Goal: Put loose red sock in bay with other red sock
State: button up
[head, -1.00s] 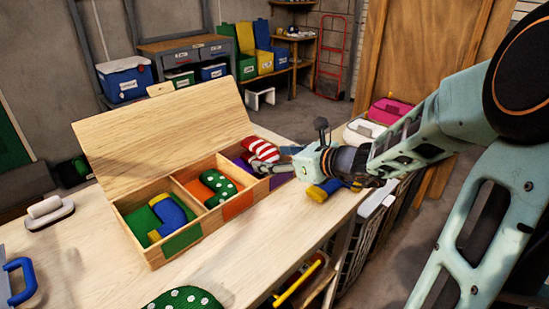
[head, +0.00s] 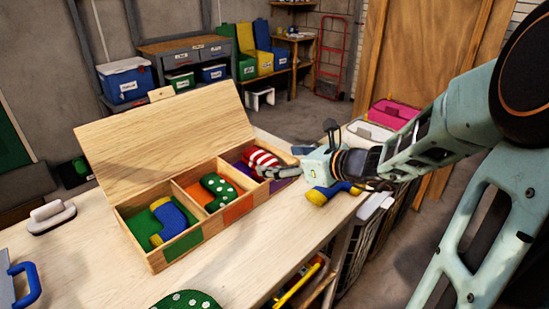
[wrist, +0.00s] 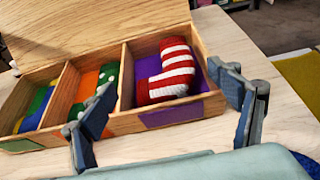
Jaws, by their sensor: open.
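A red and white striped sock (head: 262,160) lies in the purple bay (head: 240,165), the far-right bay of the open wooden box (head: 185,245). The same sock shows in the wrist view (wrist: 165,78), resting against the bay's walls. Only one red sock can be made out; whether another lies under it I cannot tell. My gripper (head: 284,170) is at the right end of the box, beside the purple bay. In the wrist view my gripper (wrist: 170,95) is open, its fingers spread apart and nothing between them; the sock lies beyond the fingertips.
A green dotted sock (head: 222,190) lies in the orange bay and a blue and yellow sock (head: 172,222) in the green bay. Another blue and yellow sock (head: 325,194) lies on the table under my wrist. A green dotted sock (head: 188,301) lies at the front. The lid (head: 165,130) stands open behind.

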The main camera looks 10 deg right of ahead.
jog(key=p+v, duration=0.2)
jog(key=v, duration=0.7)
jog(key=shift+s, duration=0.3)
jog(key=shift+r, duration=0.15)
